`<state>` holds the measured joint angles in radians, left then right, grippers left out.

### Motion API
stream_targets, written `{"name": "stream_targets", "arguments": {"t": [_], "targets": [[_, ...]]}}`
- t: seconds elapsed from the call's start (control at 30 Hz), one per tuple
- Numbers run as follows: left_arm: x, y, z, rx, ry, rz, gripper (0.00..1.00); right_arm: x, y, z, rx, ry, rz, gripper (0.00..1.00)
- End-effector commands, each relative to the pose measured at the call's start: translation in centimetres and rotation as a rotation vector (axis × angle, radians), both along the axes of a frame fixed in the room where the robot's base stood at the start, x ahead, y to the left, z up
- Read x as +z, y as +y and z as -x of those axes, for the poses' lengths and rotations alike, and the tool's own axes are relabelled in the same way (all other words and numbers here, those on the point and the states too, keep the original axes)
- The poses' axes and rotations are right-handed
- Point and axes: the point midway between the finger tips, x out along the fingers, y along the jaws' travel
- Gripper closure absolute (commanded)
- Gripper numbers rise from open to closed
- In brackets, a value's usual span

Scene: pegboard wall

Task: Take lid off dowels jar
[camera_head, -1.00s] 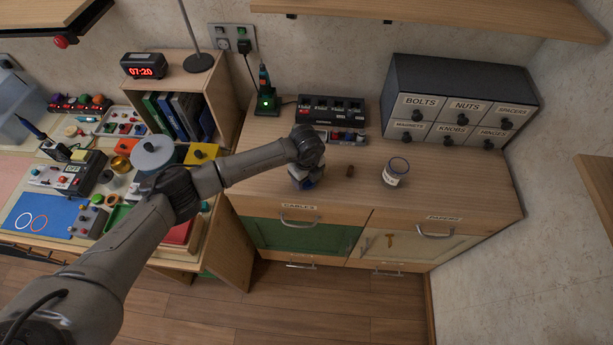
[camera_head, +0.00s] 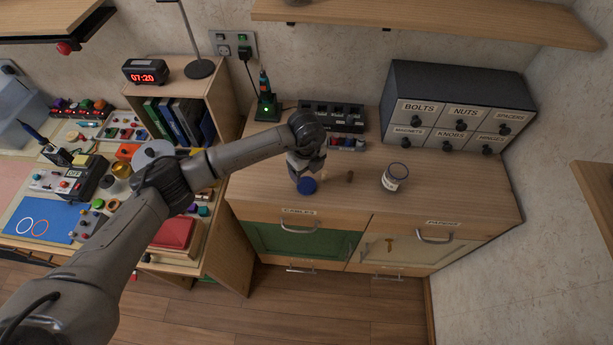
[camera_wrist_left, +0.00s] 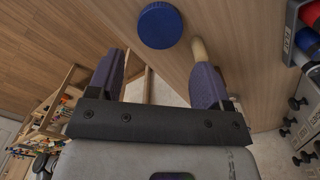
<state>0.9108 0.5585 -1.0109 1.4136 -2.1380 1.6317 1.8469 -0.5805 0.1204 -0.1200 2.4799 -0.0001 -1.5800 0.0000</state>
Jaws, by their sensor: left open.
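My left gripper (camera_head: 304,170) is right above and behind the lid. Its two fingers are spread with nothing between them in the left wrist view (camera_wrist_left: 158,65). A tan dowel (camera_wrist_left: 198,48) shows beside the lid. My right gripper is out of view.
A labelled drawer cabinet (camera_head: 460,105) and a dark organizer (camera_head: 331,115) are at the back. A cluttered workbench is at the left. Counter space right of the jar is clear. A shelf (camera_head: 430,18) hangs above.

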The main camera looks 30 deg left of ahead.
Motion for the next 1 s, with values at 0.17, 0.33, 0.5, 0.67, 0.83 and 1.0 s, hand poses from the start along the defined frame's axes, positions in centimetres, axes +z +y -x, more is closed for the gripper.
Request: {"name": "stream_targets", "arguments": {"t": [0.17,0.33,0.5,0.67,0.83,1.0], "targets": [[2.7,0.1,0.0,0.001,-0.001,-0.001,0.28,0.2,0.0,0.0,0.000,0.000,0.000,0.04],[4.1,0.0,0.0,0.000,-0.001,-0.001,0.28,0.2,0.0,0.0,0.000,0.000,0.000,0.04],[4.6,0.0,0.0,0.000,0.001,0.000,0.28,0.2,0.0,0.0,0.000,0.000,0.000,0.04],[4.5,-0.3,0.1,-0.008,0.000,0.013,0.28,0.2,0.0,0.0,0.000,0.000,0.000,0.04],[2.8,-5.8,1.7,-0.136,-0.029,0.250,0.28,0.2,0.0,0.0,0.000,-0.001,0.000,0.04],[3.7,-16.4,5.9,-0.303,-0.168,0.809,0.28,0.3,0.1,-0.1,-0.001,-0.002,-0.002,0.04]]}}
